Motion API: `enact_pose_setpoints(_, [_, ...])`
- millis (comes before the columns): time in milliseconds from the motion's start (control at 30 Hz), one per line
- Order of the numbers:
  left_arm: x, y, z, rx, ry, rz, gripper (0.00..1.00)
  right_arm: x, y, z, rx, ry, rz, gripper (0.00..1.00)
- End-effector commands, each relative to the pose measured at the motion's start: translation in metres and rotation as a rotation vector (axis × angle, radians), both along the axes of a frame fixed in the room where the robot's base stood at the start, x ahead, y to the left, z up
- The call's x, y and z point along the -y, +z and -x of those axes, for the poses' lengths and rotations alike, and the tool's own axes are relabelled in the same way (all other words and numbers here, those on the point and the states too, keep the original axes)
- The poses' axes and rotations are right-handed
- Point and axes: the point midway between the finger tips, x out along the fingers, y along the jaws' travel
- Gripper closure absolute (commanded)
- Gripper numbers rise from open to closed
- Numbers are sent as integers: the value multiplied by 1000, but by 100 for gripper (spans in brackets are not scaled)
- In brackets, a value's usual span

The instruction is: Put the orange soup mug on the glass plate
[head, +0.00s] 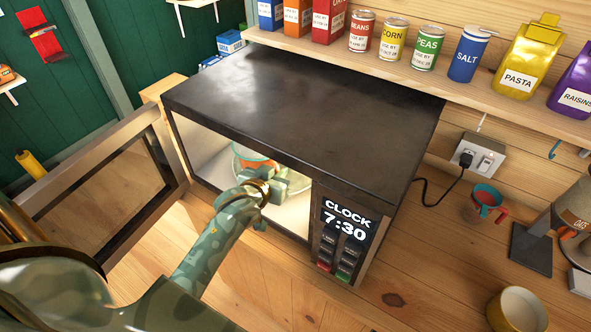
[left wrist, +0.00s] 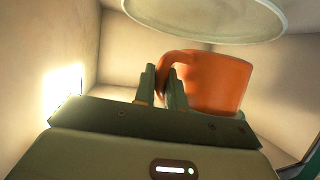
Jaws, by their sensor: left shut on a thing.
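The orange soup mug (head: 257,161) is inside the open microwave, partly hidden by my left gripper (head: 277,187) and the microwave's top. In the left wrist view the mug (left wrist: 219,82) shows large, and the two fingers of my left gripper (left wrist: 163,88) are closed on its handle. The pale round glass plate (left wrist: 210,18) shows at the top of the left wrist view, close to the mug. I cannot tell whether mug and plate touch. In the head view the plate is mostly hidden behind my gripper and the mug. My right gripper is not in view.
The dark microwave (head: 300,110) surrounds my left gripper, with its door (head: 105,190) swung open to the left. A shelf of cans and boxes runs behind. A red measuring cup (head: 486,196) and a yellow bowl (head: 518,310) stand to the right on the wooden counter.

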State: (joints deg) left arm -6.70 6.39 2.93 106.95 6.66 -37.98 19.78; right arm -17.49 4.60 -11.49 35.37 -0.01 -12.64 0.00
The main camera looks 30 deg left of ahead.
Motion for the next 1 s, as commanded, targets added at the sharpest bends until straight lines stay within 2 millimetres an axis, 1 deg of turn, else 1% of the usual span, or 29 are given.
enact_pose_setpoints(33, [1,3,-15,8,-1,-1,100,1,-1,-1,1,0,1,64])
enact_pose_setpoints(100, [2,3,-31,7,0,-2,100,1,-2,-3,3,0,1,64])
enact_pose_setpoints(200, [4,2,-49,6,0,-2,100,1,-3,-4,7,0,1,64])
enact_pose_setpoints(300, [5,2,-62,6,0,-2,100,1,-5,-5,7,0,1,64])
enact_pose_setpoints(500, [7,2,-83,6,-1,-1,100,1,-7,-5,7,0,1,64])
enact_pose_setpoints(700, [7,-18,-83,4,-1,-2,100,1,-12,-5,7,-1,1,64])
enact_pose_setpoints(933, [7,-33,-82,4,-1,-2,100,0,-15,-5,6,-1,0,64])
enact_pose_setpoints(1000, [7,-44,-82,2,-1,-1,100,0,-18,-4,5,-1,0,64])
